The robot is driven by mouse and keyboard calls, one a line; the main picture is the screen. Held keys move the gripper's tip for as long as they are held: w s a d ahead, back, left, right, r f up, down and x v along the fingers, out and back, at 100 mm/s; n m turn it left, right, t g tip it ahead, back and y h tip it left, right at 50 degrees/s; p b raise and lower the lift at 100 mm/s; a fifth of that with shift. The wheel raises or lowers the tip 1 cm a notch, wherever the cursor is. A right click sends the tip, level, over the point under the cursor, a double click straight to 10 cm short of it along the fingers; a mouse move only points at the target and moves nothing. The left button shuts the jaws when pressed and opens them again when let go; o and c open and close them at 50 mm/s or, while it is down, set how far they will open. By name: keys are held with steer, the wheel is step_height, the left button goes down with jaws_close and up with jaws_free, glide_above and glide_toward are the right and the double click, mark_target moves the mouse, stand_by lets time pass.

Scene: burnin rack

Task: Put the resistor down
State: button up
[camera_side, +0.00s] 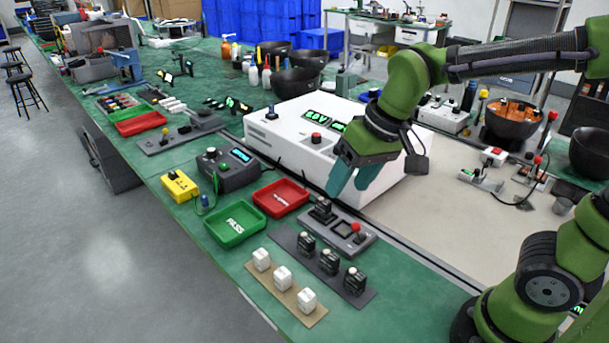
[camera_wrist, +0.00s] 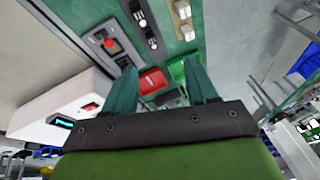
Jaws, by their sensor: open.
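My gripper (camera_side: 354,180) is in the air, fingers pointing down, beside the white machine and above the far side of the grey fixture. Its two teal fingers are apart, with nothing seen between them; they also show apart in the wrist view (camera_wrist: 160,78). No part is clearly marked as the resistor. Several white blocks (camera_side: 282,278) stand on a tan strip at the front edge. Several black parts (camera_side: 329,262) stand on a dark strip behind them. Another black part (camera_side: 323,210) stands upright on the left of the grey fixture (camera_side: 362,246), which has a red-topped lever.
A green PASS tray (camera_side: 210,230) and a red tray (camera_side: 305,194) lie left of the fixture, both looking empty. The white machine (camera_side: 262,148) stands close behind. A black box (camera_side: 238,178) and a yellow meter (camera_side: 180,194) stand farther left. Bare green bench lies around the strips.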

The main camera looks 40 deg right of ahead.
steer(key=s+d+r+m+t, duration=0.1)
steer(key=s+d+t, duration=0.2)
steer(key=s+d, duration=0.2)
steer(key=shift+s+r+m, duration=0.15)
steer(key=shift+s+m, duration=0.25)
steer(key=shift+s, duration=0.65)
